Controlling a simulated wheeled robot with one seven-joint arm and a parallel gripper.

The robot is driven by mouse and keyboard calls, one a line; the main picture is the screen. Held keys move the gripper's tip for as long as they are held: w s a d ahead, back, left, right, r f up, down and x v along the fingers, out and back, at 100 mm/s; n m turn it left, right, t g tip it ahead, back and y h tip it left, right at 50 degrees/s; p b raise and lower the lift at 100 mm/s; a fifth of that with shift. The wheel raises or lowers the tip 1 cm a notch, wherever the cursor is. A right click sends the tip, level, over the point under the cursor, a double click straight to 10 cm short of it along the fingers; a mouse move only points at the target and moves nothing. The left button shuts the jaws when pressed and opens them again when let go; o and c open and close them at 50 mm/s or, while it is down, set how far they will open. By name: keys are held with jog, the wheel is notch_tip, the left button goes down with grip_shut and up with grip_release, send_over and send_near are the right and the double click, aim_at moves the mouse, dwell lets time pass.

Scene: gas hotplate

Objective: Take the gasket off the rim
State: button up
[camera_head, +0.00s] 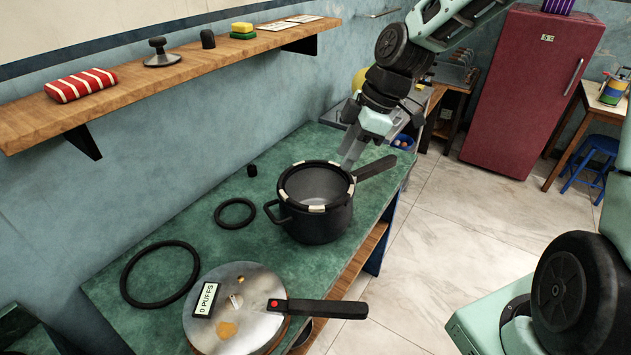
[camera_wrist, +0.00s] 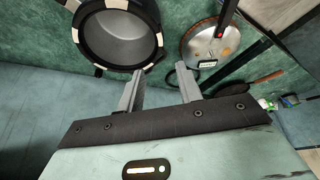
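A black pot (camera_head: 318,221) with a long handle stands on the green counter. A black ring with cream patches, which looks like the gasket (camera_head: 316,207), lies around its rim; it also shows in the wrist view (camera_wrist: 75,36). My gripper (camera_head: 349,157) is above the far right side of the rim, near the long handle. In the wrist view my gripper's fingers (camera_wrist: 160,73) are apart with nothing between them, and the rim is just beyond the left finger. Whether a finger touches the gasket I cannot tell.
A round metal lid (camera_head: 255,332) with a black handle and a "0 PUFFS" label is at the front. A wooden shelf (camera_head: 190,72) runs along the wall.

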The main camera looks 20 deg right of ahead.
send_near(318, 207)
jog(key=f, duration=0.1)
jog(key=shift+p+x, duration=1.4)
jog(key=shift+x, duration=2.05)
jog(key=shift+w+a+r, duration=0.1)
jog(key=shift+a, duration=0.05)
grip_shut()
